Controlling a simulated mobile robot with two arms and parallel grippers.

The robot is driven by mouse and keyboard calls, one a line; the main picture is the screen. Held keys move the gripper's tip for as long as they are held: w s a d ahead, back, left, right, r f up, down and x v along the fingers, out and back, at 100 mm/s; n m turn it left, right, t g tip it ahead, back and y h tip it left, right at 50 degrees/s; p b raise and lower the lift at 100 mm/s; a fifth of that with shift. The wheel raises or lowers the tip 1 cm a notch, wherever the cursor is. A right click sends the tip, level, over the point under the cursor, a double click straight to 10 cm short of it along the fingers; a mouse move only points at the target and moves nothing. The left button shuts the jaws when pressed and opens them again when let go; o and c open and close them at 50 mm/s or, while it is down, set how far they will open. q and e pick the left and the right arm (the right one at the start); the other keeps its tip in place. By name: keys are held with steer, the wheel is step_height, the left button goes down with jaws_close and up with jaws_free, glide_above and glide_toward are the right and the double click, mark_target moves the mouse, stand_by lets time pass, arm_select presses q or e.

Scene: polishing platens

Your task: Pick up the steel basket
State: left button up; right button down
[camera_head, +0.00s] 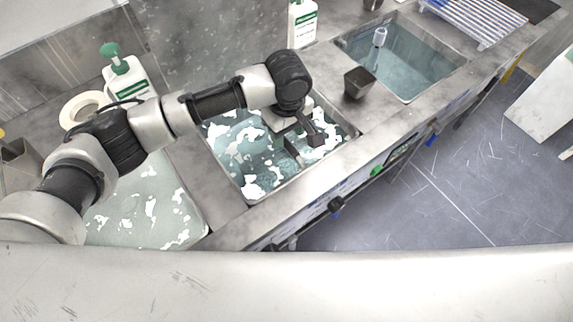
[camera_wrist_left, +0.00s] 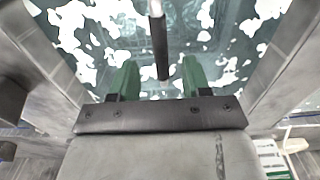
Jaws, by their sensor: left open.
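My left gripper (camera_head: 298,150) reaches down over the middle basin (camera_head: 228,187), which holds teal liquid with white foam patches. In the left wrist view its two green fingers (camera_wrist_left: 158,80) are apart. A dark bar (camera_wrist_left: 158,45) runs from the top of that view into the space between the fingers; it looks like a handle, and I cannot tell whether the fingers touch it. The steel basket is not clearly distinguishable; a faint darker, textured patch shows under the liquid below the gripper. My right gripper is not in view.
A dark square cup (camera_head: 358,83) stands on the ledge between the middle basin and the right basin (camera_head: 425,62). White pump bottles (camera_head: 302,24) (camera_head: 128,78) and a tape roll (camera_head: 84,108) stand behind. A foamy basin (camera_head: 150,208) lies at left. Floor is open at right.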

mark_target(287, 142)
arm_select(q)
step_height(287, 142, down, 4)
steer(key=shift+s+r, duration=0.1)
steer(key=shift+r, duration=0.05)
steer(key=shift+f, duration=0.7)
steer(key=c, duration=0.8)
jaws_close()
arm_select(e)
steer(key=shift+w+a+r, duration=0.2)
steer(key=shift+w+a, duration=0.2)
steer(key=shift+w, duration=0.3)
arm_select(q)
steer(key=shift+r, duration=0.15)
